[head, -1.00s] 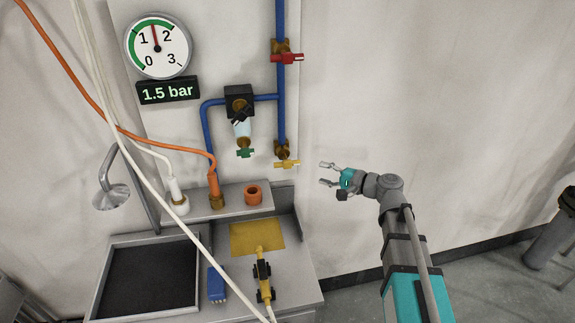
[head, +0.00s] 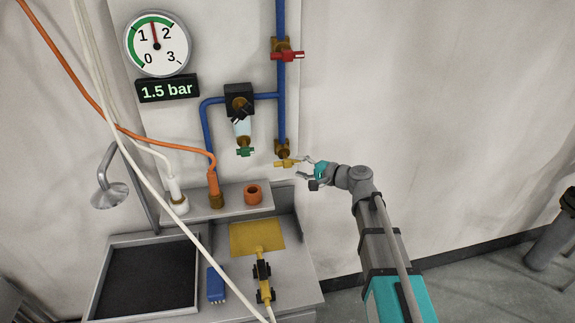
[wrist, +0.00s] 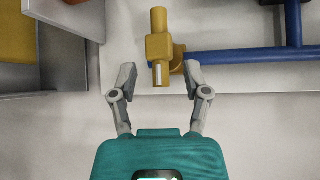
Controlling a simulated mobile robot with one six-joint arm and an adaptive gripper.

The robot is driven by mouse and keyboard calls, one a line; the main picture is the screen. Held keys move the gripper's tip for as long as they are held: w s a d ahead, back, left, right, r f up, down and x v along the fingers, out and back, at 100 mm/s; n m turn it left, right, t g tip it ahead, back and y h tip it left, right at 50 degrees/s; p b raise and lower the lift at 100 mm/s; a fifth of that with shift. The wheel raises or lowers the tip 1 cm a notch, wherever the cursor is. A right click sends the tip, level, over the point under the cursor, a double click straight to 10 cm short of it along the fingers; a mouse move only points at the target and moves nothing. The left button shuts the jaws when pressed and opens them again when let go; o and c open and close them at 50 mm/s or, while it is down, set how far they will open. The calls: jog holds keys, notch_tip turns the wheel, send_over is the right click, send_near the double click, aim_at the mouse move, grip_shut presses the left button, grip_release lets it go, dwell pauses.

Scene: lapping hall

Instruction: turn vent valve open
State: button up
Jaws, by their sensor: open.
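The valve with a yellow handle (head: 284,164) sits at the lower end of the vertical blue pipe on the wall panel. Its handle lies crosswise to the pipe. My gripper (head: 303,167) is just right of this handle, with its jaws open and empty. In the wrist view the yellow handle (wrist: 158,48) points toward my gripper (wrist: 160,72), its near end in line with the gap between the fingertips. No vent label is readable. The round gauge (head: 157,45) points near 1.5, and the display (head: 168,88) reads 1.5 bar.
A red-handled valve (head: 287,56) is higher on the blue pipe (head: 281,110). A green handle (head: 245,152) hangs under the filter to the left. Below are a shelf with an orange ring (head: 253,194) and a bench. The wall to the right is clear.

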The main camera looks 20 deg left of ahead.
aim_at(291, 164)
jog(key=shift+b+x, duration=0.3)
jog(key=shift+x, duration=2.45)
jog(key=shift+d, duration=0.1)
grip_shut()
